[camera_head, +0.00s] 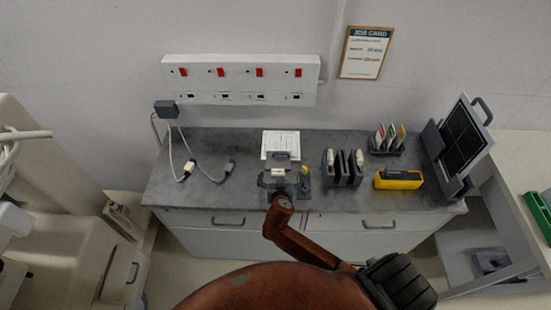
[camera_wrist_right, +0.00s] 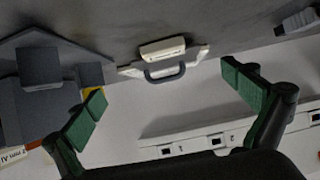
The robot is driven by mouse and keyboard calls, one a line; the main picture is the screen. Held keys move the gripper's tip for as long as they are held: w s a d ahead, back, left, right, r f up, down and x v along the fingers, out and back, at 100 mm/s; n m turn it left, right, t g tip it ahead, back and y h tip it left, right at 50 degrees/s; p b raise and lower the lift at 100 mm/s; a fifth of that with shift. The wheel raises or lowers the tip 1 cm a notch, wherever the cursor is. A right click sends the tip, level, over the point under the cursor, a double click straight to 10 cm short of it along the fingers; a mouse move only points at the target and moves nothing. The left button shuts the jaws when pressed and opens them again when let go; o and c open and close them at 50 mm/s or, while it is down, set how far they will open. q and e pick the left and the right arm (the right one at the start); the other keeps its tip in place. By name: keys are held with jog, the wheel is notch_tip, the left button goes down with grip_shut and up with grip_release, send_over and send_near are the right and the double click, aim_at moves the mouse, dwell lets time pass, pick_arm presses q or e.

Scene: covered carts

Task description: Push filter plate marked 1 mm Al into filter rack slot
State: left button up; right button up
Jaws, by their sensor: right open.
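My right gripper (camera_head: 281,180) is over the front middle of the grey bench. In the wrist view its green fingertips (camera_wrist_right: 165,88) are wide apart with nothing gripped. A white panel with a grey handle (camera_head: 281,144) is just beyond it; it also shows between the fingers in the wrist view (camera_wrist_right: 130,71). A small pale block (camera_wrist_right: 162,48) is beside the handle. A grey slotted rack (camera_head: 329,180) with pale-topped plates is right of the gripper. Another rack (camera_head: 388,151) holds several coloured plates (camera_head: 391,132). I cannot read which plate is 1 mm Al. My left gripper is out of view.
A dark panel on a stand (camera_head: 463,140) is at the bench's right end. Cables with a white connector (camera_head: 190,167) lie at the left. A socket strip (camera_head: 240,80) is on the wall behind.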

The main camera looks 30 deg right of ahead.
aim_at(278, 162)
jog(key=shift+w+f, duration=0.2)
jog(key=shift+w, duration=0.8)
jog(key=x, duration=0.3)
jog(key=shift+w+d, duration=0.3)
jog(key=shift+d, duration=0.05)
jog(key=shift+x, duration=1.45)
jog(key=shift+a, duration=0.15)
jog(key=c, duration=1.4)
pick_arm(q)
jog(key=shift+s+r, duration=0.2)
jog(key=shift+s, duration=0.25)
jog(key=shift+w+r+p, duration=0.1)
jog(key=shift+p, duration=0.25)
pick_arm(e)
jog(key=shift+r, duration=0.15)
